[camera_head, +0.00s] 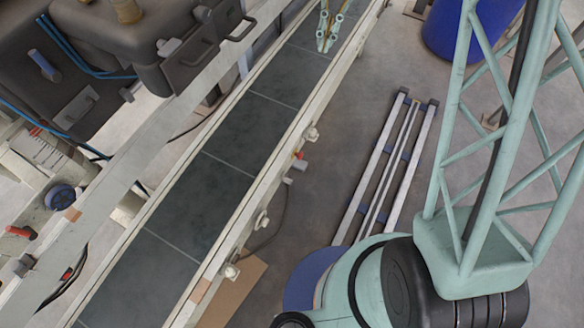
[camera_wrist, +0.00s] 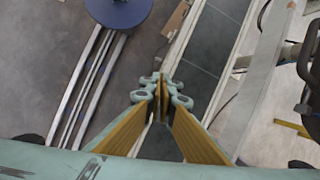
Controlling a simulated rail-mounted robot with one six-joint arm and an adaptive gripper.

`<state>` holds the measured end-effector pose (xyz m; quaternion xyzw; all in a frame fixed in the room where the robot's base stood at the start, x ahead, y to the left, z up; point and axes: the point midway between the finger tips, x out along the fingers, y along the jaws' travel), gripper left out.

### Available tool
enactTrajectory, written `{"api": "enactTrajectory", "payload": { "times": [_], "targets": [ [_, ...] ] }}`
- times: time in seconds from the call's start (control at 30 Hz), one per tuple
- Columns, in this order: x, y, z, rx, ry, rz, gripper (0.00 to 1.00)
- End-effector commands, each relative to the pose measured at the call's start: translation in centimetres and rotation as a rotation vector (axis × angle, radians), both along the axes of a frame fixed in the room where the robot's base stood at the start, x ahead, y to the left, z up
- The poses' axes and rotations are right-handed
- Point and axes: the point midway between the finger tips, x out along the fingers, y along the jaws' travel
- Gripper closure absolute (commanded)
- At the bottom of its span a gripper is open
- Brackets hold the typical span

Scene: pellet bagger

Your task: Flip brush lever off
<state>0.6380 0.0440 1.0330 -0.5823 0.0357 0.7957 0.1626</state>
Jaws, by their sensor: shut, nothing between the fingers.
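I cannot tell for sure which part is the brush lever. A red-handled lever (camera_head: 22,232) shows on the pale machine frame at the far left of the head view. A small red-tipped grey fitting (camera_head: 299,158) sits on the right side of the conveyor. My gripper (camera_head: 321,47) is over the far part of the conveyor belt (camera_head: 180,190), well away from both. In the wrist view my gripper (camera_wrist: 160,80) is shut and empty, its fingertips together near the conveyor's side rail. No lever shows clearly there.
A dark machine housing (camera_head: 195,62) with handles stands left of the conveyor. Cardboard (camera_head: 232,292) lies beside the conveyor. The belt is clear.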

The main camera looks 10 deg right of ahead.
Motion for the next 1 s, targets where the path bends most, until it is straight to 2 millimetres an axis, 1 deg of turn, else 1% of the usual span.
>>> {"api": "enactTrajectory", "payload": {
  "times": [0.03,0.5,1.0],
  "targets": [
    [0.3,0.0,-0.7,0.002,0.009,-0.004,1.0],
    [2.5,0.4,-6.4,0.021,0.08,-0.036,1.0],
    [4.1,0.9,-12.9,0.04,0.156,-0.072,1.0]
  ]
}}
